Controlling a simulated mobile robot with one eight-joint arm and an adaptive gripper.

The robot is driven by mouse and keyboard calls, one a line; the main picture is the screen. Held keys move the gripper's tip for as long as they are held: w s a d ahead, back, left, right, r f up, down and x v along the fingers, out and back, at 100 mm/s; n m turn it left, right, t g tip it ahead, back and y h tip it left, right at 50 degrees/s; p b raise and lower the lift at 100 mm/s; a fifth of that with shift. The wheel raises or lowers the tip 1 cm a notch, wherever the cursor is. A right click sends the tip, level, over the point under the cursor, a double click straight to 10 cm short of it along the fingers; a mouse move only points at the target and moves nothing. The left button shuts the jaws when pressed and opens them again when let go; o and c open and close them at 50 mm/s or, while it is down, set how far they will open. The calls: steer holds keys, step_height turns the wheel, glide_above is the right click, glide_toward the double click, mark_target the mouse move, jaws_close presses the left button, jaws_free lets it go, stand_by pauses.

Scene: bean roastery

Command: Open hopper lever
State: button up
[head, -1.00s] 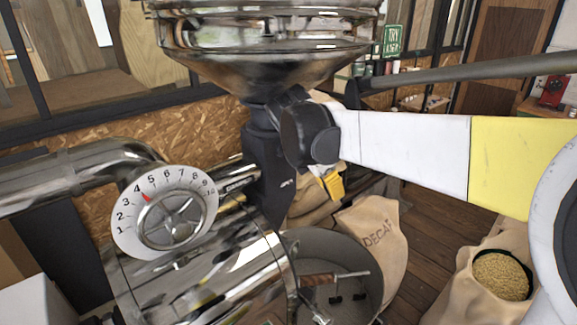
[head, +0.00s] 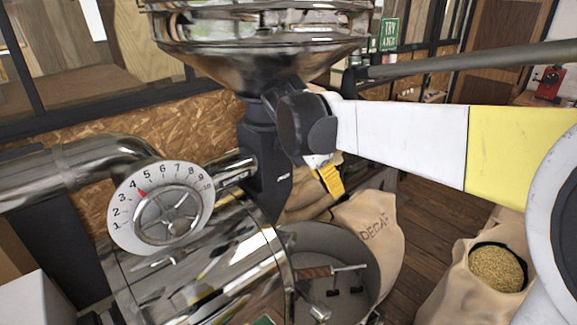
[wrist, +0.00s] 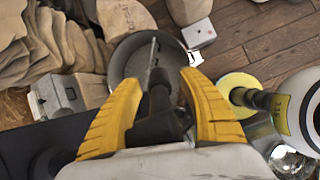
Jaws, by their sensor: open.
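The steel hopper (head: 265,62) stands above the black throat (head: 262,170) of the roaster in the head view. A long grey bar (head: 470,60) runs from beside the throat to the right edge; I cannot tell if it is the hopper lever. My gripper (head: 330,178) points down just right of the throat, partly hidden by my wrist. In the wrist view my gripper (wrist: 162,105) is open, its two yellow fingers spread. A dark rod-like shape (wrist: 157,98) shows between them; I cannot tell whether it is the lever or touches the fingers.
A numbered dial (head: 160,207) sits on the steel drum at lower left. A round cooling tray (head: 345,250) lies below my gripper. A DECAF sack (head: 375,225) and an open sack of beans (head: 465,285) stand to the right.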

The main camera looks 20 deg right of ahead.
steer(key=v, duration=0.3)
steer(key=shift+a+f, duration=0.1)
steer(key=s+a, duration=0.4)
steer(key=a, duration=0.7)
steer(key=shift+d+f, duration=0.1)
steer(key=s+f+m+t+y+b, duration=0.1)
steer(key=s+f+m+b, duration=0.3)
steer(key=f, duration=0.5)
steer(key=s+f+m+t+y+b, duration=0.2)
steer(key=s+f+m+b, duration=0.2)
steer(key=f+m+b, duration=0.4)
steer(key=s+f+m+t+y+b, duration=0.2)
steer(key=s+f+m+b, duration=0.2)
steer(key=f+m+b, duration=0.3)
step_height(320, 180, down, 5)
steer(key=shift+d+f+b, duration=0.1)
steer(key=shift+d+b, duration=0.1)
steer(key=shift+b, duration=0.2)
